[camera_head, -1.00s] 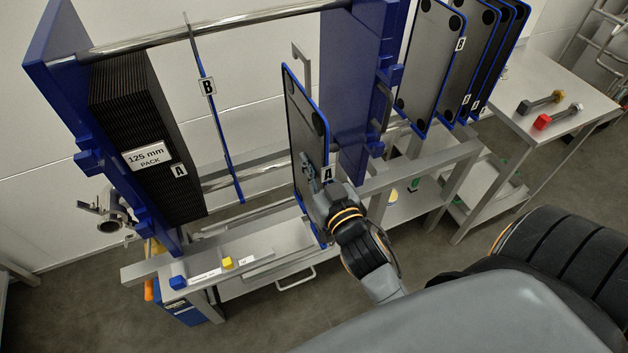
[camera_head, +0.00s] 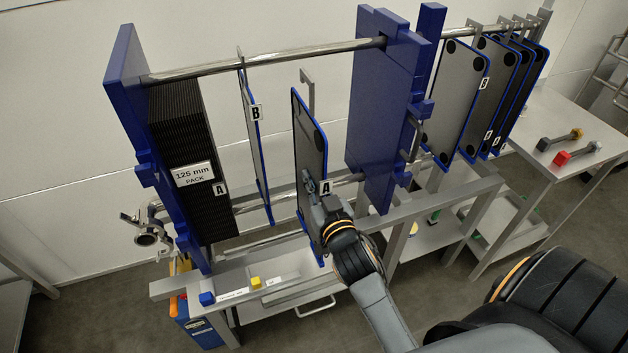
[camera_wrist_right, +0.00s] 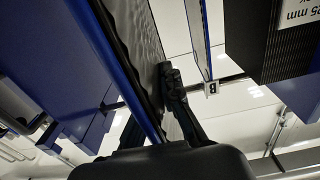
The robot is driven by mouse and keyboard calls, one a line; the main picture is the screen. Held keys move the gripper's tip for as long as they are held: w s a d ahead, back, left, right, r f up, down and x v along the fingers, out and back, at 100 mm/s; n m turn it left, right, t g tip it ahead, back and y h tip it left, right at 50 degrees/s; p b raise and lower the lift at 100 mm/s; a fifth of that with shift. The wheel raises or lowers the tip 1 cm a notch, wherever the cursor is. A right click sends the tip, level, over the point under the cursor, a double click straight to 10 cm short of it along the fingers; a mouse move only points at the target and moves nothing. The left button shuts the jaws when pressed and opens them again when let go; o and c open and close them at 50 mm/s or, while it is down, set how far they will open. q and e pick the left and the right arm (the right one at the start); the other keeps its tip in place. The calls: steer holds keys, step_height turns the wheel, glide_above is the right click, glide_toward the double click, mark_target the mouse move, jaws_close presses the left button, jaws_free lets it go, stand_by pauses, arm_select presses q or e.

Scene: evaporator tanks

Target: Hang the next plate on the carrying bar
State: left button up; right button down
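My right gripper (camera_head: 318,190) is shut on the front edge of a dark plate with blue edges and an "A" label (camera_head: 308,130). The plate is upright, between plate B and the blue movable head. The bent hanger (camera_head: 307,78) at its top shows in front of and just below the carrying bar (camera_head: 290,58); I cannot tell whether they touch. Plate B (camera_head: 251,115) hangs from the bar to the left. In the right wrist view the held plate (camera_wrist_right: 140,50) runs beside a dark gripper finger (camera_wrist_right: 178,105). My left gripper is not in view.
A plate pack (camera_head: 190,130) stands against the blue end frame (camera_head: 125,60) at left. The blue head (camera_head: 378,125) stands to the right of the held plate. Several more plates (camera_head: 462,90) hang further right. A lower rail (camera_head: 345,180) runs beneath. A side table (camera_head: 560,110) holds two bolts.

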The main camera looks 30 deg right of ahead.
mark_target(296, 147)
steer(key=w, duration=0.3)
steer(key=w+d, duration=0.1)
steer(key=w, duration=0.2)
steer(key=shift+d, duration=0.15)
steer(key=shift+w+d+b, duration=0.2)
steer(key=shift+w, duration=0.8)
steer(key=shift+w+d+b, duration=0.15)
steer(key=shift+w+b, duration=0.1)
steer(key=shift+w, duration=0.75)
steer(key=shift+w+d+b, duration=0.2)
steer(key=shift+w, duration=0.8)
steer(key=w+d+f+b, duration=0.1)
steer(key=w+b, duration=0.2)
steer(key=w, duration=0.4)
steer(key=shift+d+f+b, duration=0.2)
steer(key=shift+b, duration=0.2)
steer(key=c, duration=1.4)
jaws_free()
steer(key=shift+c, duration=0.2)
